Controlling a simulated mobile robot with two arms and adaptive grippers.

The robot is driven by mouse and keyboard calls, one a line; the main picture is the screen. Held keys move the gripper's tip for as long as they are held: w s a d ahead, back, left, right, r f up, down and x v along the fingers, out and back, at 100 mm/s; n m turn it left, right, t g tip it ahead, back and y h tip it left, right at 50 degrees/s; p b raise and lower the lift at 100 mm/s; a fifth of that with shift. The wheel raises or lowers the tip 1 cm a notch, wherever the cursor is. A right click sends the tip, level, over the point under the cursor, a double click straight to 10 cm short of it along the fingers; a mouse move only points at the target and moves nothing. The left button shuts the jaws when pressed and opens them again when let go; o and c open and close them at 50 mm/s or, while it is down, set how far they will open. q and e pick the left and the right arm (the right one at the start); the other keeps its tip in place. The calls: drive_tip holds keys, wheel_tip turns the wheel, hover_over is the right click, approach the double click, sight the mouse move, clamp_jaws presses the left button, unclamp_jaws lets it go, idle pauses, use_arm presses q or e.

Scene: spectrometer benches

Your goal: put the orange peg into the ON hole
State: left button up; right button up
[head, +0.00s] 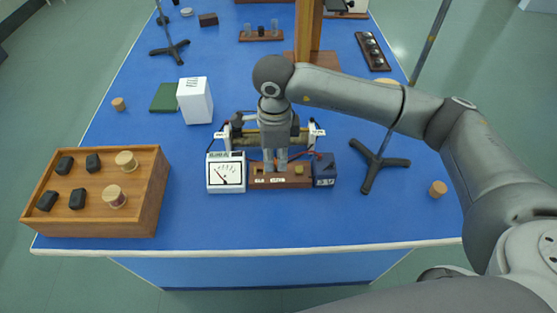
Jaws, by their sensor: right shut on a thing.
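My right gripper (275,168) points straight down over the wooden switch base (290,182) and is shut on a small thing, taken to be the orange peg. The peg is almost wholly hidden by the fingers. The fingertips are close above the base or at it; I cannot tell whether the peg is in a hole. My left gripper is not in view.
A white meter (226,172) stands left of the base, a dark blue box (323,170) right of it. A coil apparatus (243,138) is behind. A wooden block (148,205) with weights is at left, a stand foot (383,165) at right. The front table strip is clear.

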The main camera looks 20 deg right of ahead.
drive_tip(key=shift+s+a+r, duration=2.85)
drive_tip(key=shift+s+r, duration=1)
drive_tip(key=shift+r, duration=0.45)
drive_tip(key=w+a+f+p, duration=0.1)
drive_tip(key=w+f+p, duration=0.1)
drive_tip(key=w+p, duration=0.45)
drive_tip(key=shift+w+d+f+p, duration=0.4)
drive_tip(key=shift+w+d+f, duration=0.45)
drive_tip(key=shift+f, duration=1.15)
drive_tip(key=shift+w+d+f+p, duration=0.45)
drive_tip(key=shift+w+f, duration=0.65)
drive_tip(key=shift+f, duration=0.95)
drive_tip(key=shift+w+d+f+p, duration=0.3)
drive_tip(key=shift+w+d+f, duration=0.55)
drive_tip(key=shift+f, duration=1.15)
drive_tip(key=shift+w+f+b, duration=0.15)
drive_tip(key=shift+f+b, duration=0.8)
